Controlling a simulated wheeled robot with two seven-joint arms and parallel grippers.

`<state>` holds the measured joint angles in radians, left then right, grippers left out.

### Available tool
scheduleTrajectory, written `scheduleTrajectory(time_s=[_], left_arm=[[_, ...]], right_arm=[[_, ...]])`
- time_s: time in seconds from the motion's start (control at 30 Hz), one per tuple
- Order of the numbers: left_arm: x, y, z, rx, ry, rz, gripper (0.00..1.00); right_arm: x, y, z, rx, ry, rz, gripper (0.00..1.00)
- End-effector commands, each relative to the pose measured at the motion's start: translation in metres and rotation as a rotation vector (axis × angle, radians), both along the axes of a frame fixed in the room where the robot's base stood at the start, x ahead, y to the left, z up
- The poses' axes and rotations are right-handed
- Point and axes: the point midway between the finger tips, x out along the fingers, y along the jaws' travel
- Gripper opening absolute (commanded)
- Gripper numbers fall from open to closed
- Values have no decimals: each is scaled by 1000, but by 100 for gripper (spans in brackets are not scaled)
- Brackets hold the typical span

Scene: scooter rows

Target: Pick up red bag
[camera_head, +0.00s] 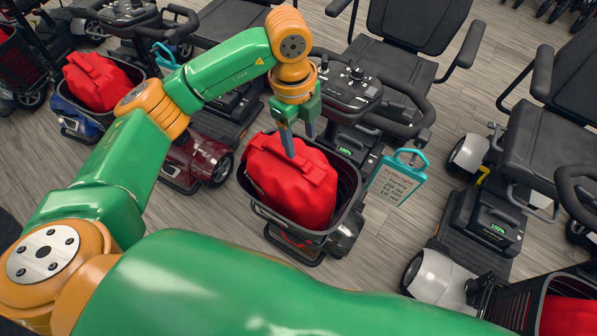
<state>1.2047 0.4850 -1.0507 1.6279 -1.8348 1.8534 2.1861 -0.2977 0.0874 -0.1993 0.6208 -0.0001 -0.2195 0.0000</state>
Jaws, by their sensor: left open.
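A red bag (292,186) sits in the black front basket (349,190) of the middle scooter, its top strap upward. My left gripper (300,146) points down at the far part of this bag, its two fingers apart. The fingertips overlap the bag's top in the picture; I cannot tell whether they touch it. Another red bag (97,82) lies in the basket of a scooter at the left. A third red bag (567,315) is partly cut off at the bottom right corner. My right gripper is not in view.
A teal tag (396,181) hangs from the middle scooter beside its basket. The black handlebar (400,105) and seat stand behind the basket. Another scooter (490,225) stands to the right. Bare wooden floor (375,255) shows between them.

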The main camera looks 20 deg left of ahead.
Motion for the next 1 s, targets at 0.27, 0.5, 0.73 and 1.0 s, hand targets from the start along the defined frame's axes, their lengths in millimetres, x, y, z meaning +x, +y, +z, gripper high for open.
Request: scheduleTrajectory(time_s=[0.27,0.5,0.73,1.0], left_arm=[[6,20,-26,90,-7,61,62],[9,19,-65,85,-11,56,62],[9,19,-66,83,-12,55,52],[9,18,-66,82,-12,55,0]], right_arm=[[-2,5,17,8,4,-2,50],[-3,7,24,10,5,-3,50],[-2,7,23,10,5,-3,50],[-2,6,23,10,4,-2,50]])
